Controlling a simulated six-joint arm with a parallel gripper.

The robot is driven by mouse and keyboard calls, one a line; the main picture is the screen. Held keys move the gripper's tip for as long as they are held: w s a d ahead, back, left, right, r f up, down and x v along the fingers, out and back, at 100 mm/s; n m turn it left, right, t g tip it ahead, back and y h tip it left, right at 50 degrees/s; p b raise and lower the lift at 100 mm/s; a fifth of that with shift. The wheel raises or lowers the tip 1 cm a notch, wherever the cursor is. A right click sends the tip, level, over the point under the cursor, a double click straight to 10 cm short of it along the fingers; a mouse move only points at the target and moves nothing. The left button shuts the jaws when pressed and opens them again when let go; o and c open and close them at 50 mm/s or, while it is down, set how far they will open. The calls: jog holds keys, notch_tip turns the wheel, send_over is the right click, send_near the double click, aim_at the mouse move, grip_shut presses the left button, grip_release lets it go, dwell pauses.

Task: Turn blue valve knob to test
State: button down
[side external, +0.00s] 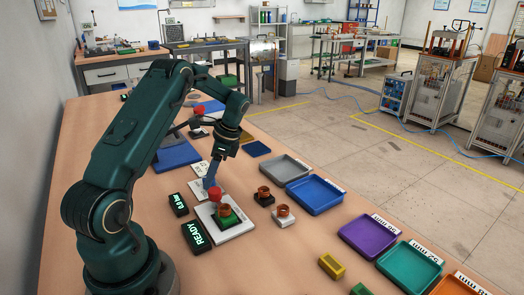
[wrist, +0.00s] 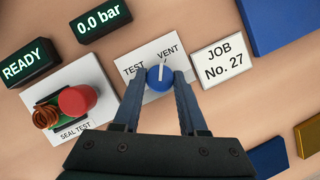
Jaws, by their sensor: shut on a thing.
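The blue valve knob (wrist: 159,78) sits on a white plate (wrist: 128,57) marked TEST on the left and VENT on the right in the wrist view. Its white pointer line points up, nearer the VENT word than TEST. My gripper (wrist: 159,80) is shut on the blue valve knob, with one blue finger on each side of it. In the side external view my gripper (side external: 209,181) reaches down to the plate, and the knob is hidden there.
The SEAL TEST plate (wrist: 100,112) with a red knob (wrist: 77,100) and copper coil (wrist: 46,117) lies left. Displays read READY (wrist: 28,65) and 0.0 bar (wrist: 103,18). A JOB No. 27 card (wrist: 224,58) lies right. Coloured trays (side external: 369,237) line the table's right side.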

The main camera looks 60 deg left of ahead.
jog(key=n+h, duration=0.1)
jog(key=n, duration=0.2)
jog(key=shift+w+a+n, duration=0.1)
jog(key=shift+n, duration=0.3)
jog(key=n+h, duration=0.1)
jog(key=n, duration=0.2)
jog(key=shift+a+n+h, duration=0.1)
jog(key=shift+n+h, duration=0.2)
jog(key=shift+h, duration=0.1)
jog(key=n+h, duration=0.1)
jog(key=n, duration=0.2)
jog(key=shift+a+n, duration=0.1)
jog(key=shift+n, duration=0.2)
jog(key=shift+n+t+h, duration=0.4)
jog(key=shift+n+h, duration=0.4)
jog(key=shift+n, duration=1.2)
jog(key=shift+a, duration=0.1)
jog(key=shift+c, duration=2.2)
grip_release()
